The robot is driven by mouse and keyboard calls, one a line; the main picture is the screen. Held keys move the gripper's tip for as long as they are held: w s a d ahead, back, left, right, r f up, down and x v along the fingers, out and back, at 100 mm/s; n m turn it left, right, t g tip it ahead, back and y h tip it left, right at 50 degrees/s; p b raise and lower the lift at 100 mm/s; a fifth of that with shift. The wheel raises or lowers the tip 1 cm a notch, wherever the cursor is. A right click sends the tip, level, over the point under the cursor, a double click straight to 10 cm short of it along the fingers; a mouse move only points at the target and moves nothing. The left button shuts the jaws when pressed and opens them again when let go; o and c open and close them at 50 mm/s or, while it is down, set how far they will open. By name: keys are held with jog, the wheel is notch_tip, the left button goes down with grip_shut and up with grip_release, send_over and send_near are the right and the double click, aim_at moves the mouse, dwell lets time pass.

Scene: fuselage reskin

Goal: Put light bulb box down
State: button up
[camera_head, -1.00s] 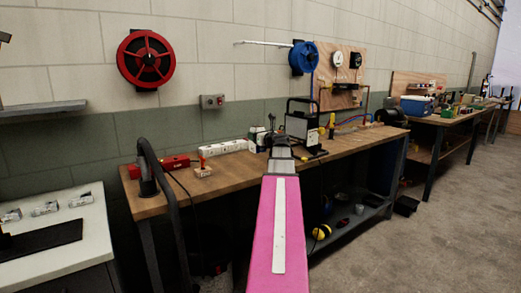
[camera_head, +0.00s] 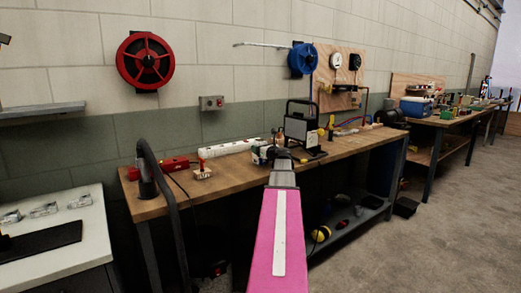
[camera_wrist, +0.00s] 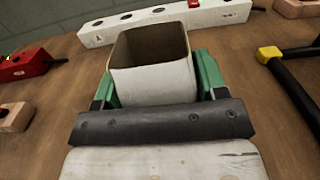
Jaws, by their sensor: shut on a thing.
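The light bulb box (camera_wrist: 155,80) is a whitish open-topped carton, brown inside. In the wrist view it stands between the green fingers of my gripper (camera_wrist: 155,90), which is shut on it. In the head view my gripper (camera_head: 281,156) is over the wooden workbench (camera_head: 340,150), and the box (camera_head: 261,155) shows small and partly hidden beside it. The box is upright over the bench top (camera_wrist: 225,125). I cannot tell whether its bottom touches the wood, since its base is hidden by my gripper.
A white power strip (camera_wrist: 150,24) lies just behind the box. A red tool (camera_wrist: 25,66) and a wooden block (camera_wrist: 14,118) are to its left. A black bar with a yellow end (camera_wrist: 285,78) is on the right. Bare wood lies between them.

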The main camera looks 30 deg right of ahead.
jog(key=shift+f, duration=0.1)
jog(key=o, duration=1)
